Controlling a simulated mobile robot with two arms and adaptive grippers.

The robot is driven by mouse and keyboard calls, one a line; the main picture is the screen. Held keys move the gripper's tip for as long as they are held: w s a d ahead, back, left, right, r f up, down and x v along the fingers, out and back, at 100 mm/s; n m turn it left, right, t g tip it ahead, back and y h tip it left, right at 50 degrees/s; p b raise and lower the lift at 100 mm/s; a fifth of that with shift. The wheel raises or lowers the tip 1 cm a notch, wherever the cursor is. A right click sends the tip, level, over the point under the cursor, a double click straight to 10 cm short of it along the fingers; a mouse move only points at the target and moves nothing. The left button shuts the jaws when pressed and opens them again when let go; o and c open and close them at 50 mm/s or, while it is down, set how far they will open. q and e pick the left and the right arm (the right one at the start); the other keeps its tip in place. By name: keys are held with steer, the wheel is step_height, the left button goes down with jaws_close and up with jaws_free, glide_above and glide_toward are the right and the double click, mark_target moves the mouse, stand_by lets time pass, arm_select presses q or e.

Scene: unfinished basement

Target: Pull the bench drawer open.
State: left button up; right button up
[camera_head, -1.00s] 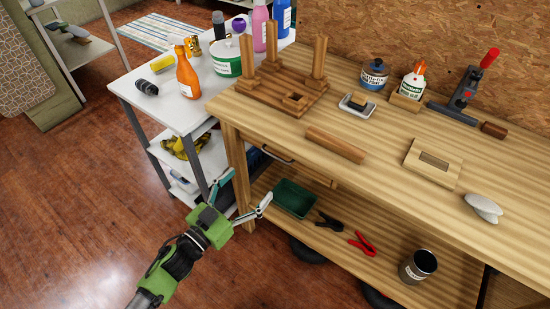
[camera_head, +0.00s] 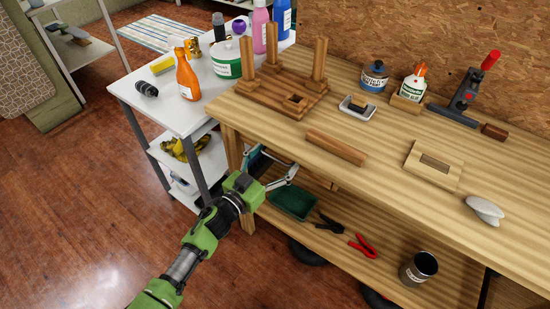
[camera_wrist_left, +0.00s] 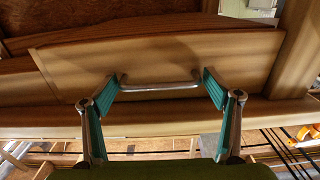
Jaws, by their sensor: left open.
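The wooden bench (camera_head: 400,182) runs across the right of the head view. In the left wrist view its drawer front (camera_wrist_left: 190,52) is a plain wooden panel with a grey metal bar handle (camera_wrist_left: 160,87). The drawer looks shut. My left gripper (camera_head: 272,163) is at the bench's front near its left end. Its fingers are spread open with teal pads, one at each end of the handle in the left wrist view. I cannot tell whether the pads touch the handle. In the head view the gripper and bench edge mostly hide the drawer. My right gripper is not in view.
A wooden block (camera_head: 336,147) and a frame (camera_head: 433,165) lie on the benchtop. The lower shelf holds a green tray (camera_head: 292,200), red-handled pliers (camera_head: 362,246) and a metal can (camera_head: 418,268). A white cart (camera_head: 170,110) stands close left. The front floor is clear.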

arm_select(q)
steer(key=c, duration=1.3)
steer(key=shift+p+v, duration=3.5)
steer(key=shift+v, duration=8.3)
steer(key=o, duration=1.2)
steer(key=shift+o, duration=0.5)
steer(key=shift+a, duration=0.1)
steer(key=v, duration=1.2)
